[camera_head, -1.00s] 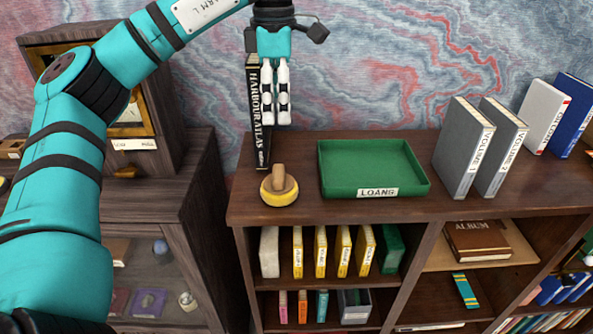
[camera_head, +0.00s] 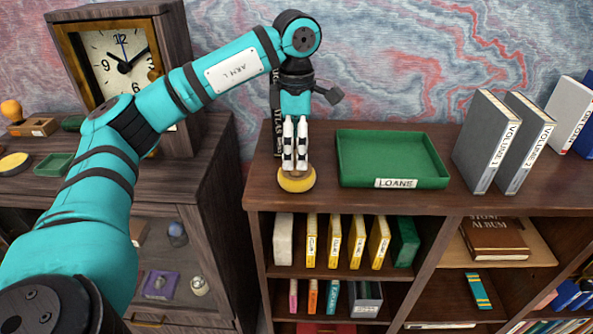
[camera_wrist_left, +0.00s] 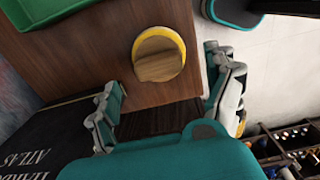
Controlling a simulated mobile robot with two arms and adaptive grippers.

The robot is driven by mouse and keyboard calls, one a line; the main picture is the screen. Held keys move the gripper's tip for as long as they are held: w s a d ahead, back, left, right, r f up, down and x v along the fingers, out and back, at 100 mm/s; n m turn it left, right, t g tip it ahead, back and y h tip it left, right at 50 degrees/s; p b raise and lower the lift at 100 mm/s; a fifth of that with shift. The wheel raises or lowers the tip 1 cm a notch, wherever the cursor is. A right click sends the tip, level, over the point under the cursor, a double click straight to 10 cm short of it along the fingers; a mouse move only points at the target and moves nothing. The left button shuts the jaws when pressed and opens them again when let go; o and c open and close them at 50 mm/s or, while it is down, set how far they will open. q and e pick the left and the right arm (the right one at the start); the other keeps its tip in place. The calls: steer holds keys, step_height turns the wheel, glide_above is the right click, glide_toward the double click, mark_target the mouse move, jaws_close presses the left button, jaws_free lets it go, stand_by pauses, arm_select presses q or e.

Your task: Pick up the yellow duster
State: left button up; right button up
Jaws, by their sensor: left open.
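The yellow duster (camera_head: 296,181) is a round pad with a yellow rim and a wooden knob on top. It stands near the front left of the bookcase top; in the left wrist view the duster (camera_wrist_left: 179,44) lies beyond the fingertips. My left gripper (camera_head: 295,163) points down just above the duster, its fingers hiding most of the knob. In the left wrist view the fingers of my left gripper (camera_wrist_left: 168,98) are spread wide with nothing between them. Whether they touch the knob cannot be told. My right gripper is not in view.
A green tray (camera_head: 412,184) marked LOANS stands right of the duster. A dark atlas (camera_wrist_left: 45,140) stands upright close behind my left gripper. Grey volumes (camera_head: 484,145) stand farther right. A clock cabinet (camera_head: 165,60) is at the left. The bookcase top's front edge is close.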

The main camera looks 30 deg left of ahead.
mark_target(296, 157)
arm_select(q)
step_height(296, 157, down, 3)
steer(key=shift+w+a+f+p, duration=0.1)
steer(key=shift+w+f+p, duration=0.1)
steer(key=shift+p, duration=0.3)
steer(key=shift+s+f, duration=0.1)
steer(key=shift+f, duration=0.1)
steer(key=c, duration=1.3)
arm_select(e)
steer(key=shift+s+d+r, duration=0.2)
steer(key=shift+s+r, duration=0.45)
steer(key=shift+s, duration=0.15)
arm_select(q)
steer(key=shift+r, duration=0.1)
